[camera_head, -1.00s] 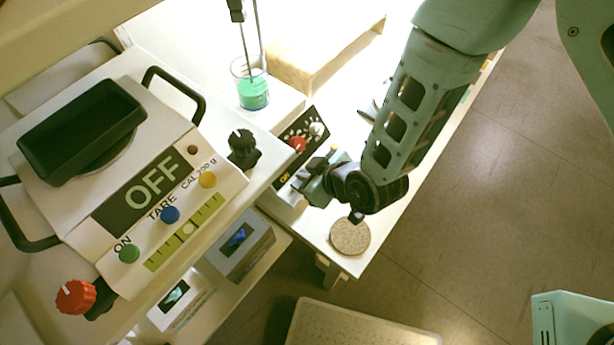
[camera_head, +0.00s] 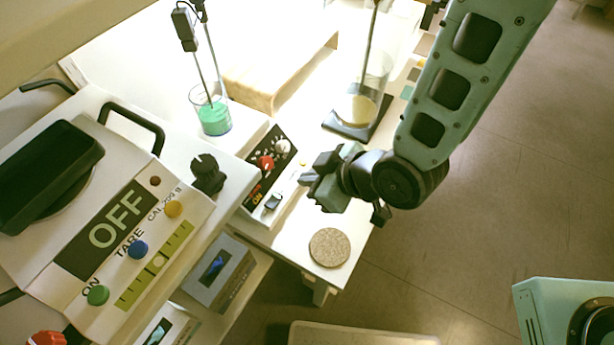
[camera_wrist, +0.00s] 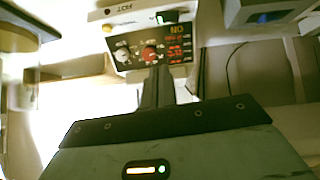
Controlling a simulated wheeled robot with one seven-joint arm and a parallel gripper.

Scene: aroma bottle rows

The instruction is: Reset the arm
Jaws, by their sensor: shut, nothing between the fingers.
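My gripper (camera_head: 314,183) is shut and empty at the end of my arm, above the white bench, in the head view. It points left toward the hotplate stirrer's control panel (camera_head: 268,168). In the wrist view its dark fingers (camera_wrist: 157,88) are together in front of the same panel, with a red knob and lit red digits. From these views I cannot tell the exact gap between fingers and panel.
A beaker of green liquid (camera_head: 214,118) stands on the stirrer. A glass vessel with yellowish liquid (camera_head: 357,108) stands on a dark base behind my wrist. A round speckled disc (camera_head: 329,247) lies near the bench edge. A balance (camera_head: 118,222) reading OFF fills the left.

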